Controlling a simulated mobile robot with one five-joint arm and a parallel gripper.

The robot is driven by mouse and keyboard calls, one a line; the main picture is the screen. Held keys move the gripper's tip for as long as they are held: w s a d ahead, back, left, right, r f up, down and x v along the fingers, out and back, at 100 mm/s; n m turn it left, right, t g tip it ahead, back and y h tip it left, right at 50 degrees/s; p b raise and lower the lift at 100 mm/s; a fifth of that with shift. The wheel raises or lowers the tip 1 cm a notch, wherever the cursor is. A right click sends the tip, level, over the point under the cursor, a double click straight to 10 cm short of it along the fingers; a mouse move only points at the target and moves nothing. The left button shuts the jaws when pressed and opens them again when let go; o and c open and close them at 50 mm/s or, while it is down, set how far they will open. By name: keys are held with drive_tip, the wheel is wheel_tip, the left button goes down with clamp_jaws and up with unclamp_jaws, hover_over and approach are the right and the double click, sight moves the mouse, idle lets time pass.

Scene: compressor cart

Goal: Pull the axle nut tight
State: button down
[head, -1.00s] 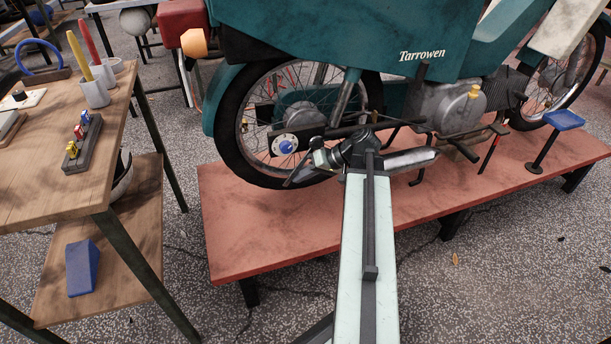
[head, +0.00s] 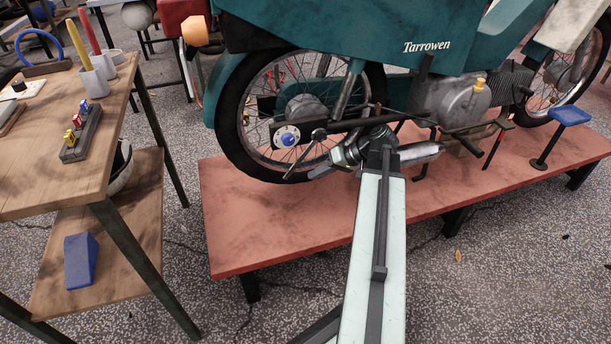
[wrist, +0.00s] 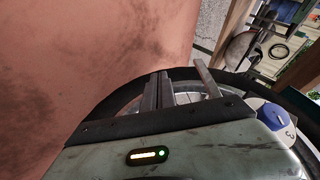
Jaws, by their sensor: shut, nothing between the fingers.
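The axle nut (head: 287,140) shows in the head view as a blue centre in a pale marked disc at the rear wheel's hub. A dark rod (head: 303,156) with a round black knob slants down-left, just right of the nut. My gripper (head: 318,172) is low in front of the wheel, right of and below the nut, apart from it. Its fingers (wrist: 158,90) are together and empty. A separate thin bar (wrist: 205,76) stands beside them.
The teal motorbike (head: 375,35) stands on a red platform (head: 270,235). A wooden bench (head: 35,185) at left carries a dark holder (head: 82,135) with coloured pieces and cups with red and yellow handles. A blue wedge (head: 80,262) lies on its lower shelf.

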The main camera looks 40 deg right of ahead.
drive_tip(key=s+d+r+p, duration=0.2)
drive_tip(key=s+d+r, duration=0.1)
drive_tip(key=s+d, duration=0.2)
drive_tip(key=shift+d, duration=0.4)
drive_tip(key=shift+s+r, duration=0.1)
